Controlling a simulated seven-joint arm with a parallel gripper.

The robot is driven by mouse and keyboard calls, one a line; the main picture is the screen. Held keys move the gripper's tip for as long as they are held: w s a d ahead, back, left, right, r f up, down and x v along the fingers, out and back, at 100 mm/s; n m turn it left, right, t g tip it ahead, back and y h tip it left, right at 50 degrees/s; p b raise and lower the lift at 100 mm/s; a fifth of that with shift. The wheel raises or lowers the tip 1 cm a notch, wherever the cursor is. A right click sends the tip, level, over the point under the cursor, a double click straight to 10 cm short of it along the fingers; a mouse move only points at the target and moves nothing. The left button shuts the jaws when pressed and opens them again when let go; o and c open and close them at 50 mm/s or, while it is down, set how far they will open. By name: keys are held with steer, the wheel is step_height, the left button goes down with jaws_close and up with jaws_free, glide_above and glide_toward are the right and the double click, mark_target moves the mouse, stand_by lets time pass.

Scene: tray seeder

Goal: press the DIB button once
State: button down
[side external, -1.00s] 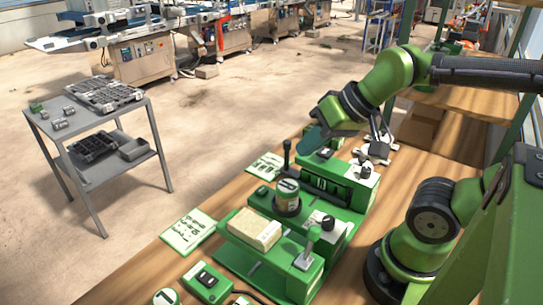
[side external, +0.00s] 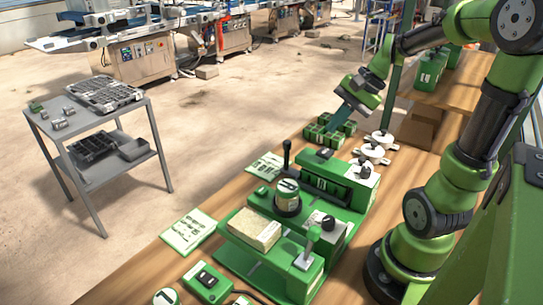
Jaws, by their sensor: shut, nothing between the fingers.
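My gripper (side external: 343,114) is shut and empty. Its tips point down over the green celled tray (side external: 322,138) at the far end of the bench; I cannot tell if they touch it. The green seeder machine (side external: 331,205) stands nearer on the bench, with a black lever, knobs and a round pot on it. I cannot read which button is DIB. A small green button box (side external: 262,190) sits at the machine's left side. A green box with a black switch (side external: 206,281) lies at the front. My gripper is well away from both.
Several white round-topped parts (side external: 372,153) stand right of the celled tray. A tan block (side external: 253,230) lies on the machine's front part. Printed cards (side external: 188,232) lie along the bench's left edge. A grey cart (side external: 95,130) stands apart on the floor.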

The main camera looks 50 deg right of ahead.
mark_target(329, 152)
steer(key=r+m+y, duration=0.1)
steer(key=w+d+r+m+t, duration=0.1)
steer(key=d+r+y, duration=0.1)
steer(key=shift+w+m+t+y, duration=0.3)
steer(key=shift+w+m+t, duration=0.05)
steer(key=shift+m+t, duration=0.05)
steer(key=shift+f, duration=0.1)
steer(key=shift+f, duration=4.35)
steer(key=shift+f, duration=0.4)
